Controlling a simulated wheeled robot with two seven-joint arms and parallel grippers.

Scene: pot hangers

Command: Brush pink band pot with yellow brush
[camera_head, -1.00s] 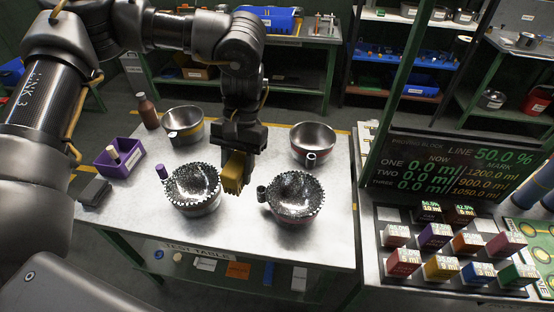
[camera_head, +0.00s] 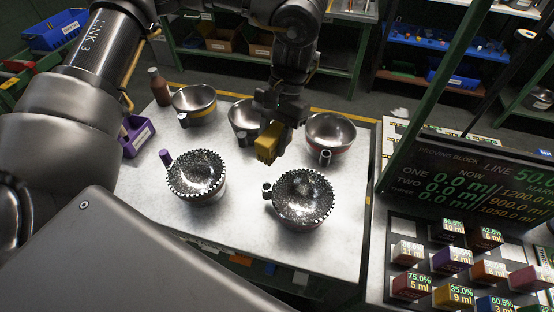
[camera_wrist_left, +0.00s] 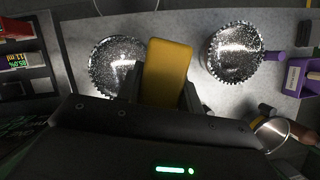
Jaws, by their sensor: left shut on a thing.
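My left gripper (camera_head: 281,127) is shut on the yellow brush (camera_head: 268,143), a yellow block held above the table between the pots. In the left wrist view the yellow brush (camera_wrist_left: 167,72) sticks out from between the fingers. The back right pot (camera_head: 330,135) has a reddish-pink band and a dark handle. The front right pot (camera_head: 303,195) has a toothed rim, speckled inside and a dark handle; its band is mostly hidden, so I cannot tell its colour surely. The brush is apart from both. My right gripper is not in view.
A toothed pot with a purple handle (camera_head: 197,175) stands front left. A yellow-band pot (camera_head: 195,106) and another pot (camera_head: 243,117) stand behind. A brown bottle (camera_head: 159,87) and purple bin (camera_head: 137,137) are at left. The dosing board (camera_head: 450,180) with coloured blocks is right.

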